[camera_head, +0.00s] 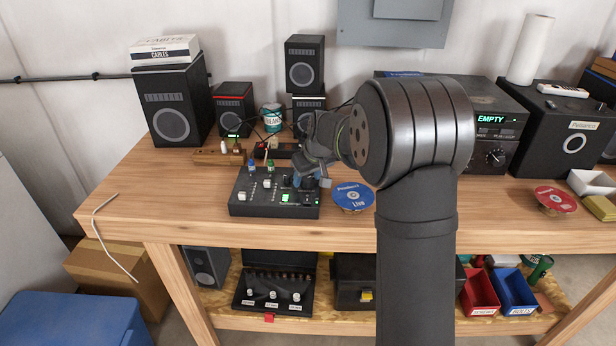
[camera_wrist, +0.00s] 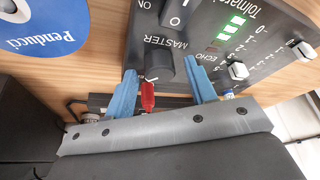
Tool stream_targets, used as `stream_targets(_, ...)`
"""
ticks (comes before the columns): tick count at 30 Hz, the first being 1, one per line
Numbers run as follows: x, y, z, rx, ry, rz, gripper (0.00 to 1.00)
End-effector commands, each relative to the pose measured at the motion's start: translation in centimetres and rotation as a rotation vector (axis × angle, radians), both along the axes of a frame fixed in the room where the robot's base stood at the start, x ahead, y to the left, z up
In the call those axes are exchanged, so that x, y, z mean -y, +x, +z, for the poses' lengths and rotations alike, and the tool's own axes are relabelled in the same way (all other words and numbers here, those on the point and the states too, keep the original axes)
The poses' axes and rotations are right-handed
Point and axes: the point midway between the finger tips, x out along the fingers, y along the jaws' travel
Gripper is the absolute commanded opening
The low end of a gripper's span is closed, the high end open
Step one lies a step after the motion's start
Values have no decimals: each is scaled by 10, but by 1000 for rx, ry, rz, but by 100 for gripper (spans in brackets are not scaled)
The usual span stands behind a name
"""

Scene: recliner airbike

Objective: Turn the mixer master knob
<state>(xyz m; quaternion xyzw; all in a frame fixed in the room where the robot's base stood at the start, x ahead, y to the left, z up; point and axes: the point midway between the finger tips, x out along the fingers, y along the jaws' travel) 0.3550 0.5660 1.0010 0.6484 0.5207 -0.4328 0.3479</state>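The black mixer (camera_head: 245,208) sits on the wooden workbench, with a lit green display and white faders. In the wrist view its panel (camera_wrist: 262,68) carries the black master knob (camera_wrist: 158,63), beside the word MASTER. My gripper (camera_wrist: 160,68) has two blue fingers apart, one on each side of the knob, with visible gaps; I cannot tell of any contact. In the head view my gripper (camera_head: 308,180) is over the mixer's right part, and the arm hides the knob there. A red piece (camera_wrist: 148,97) shows between the fingers, beyond the knob.
A blue round Penducci disc (camera_head: 352,197) lies right of the mixer. A wooden block (camera_head: 210,157) and speakers (camera_head: 232,108) stand behind it.

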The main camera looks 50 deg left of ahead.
Motion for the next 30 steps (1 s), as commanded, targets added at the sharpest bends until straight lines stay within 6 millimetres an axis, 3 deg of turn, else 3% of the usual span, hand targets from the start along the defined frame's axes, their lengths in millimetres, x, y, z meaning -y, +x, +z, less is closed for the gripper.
stream_targets(8, 0, 0, 0, 0, 0, 0, 52)
stream_targets(13, 5, -1, 12, 0, 1, -1, 52)
stream_targets(30, 53, -12, 132, 3, 4, -1, 52)
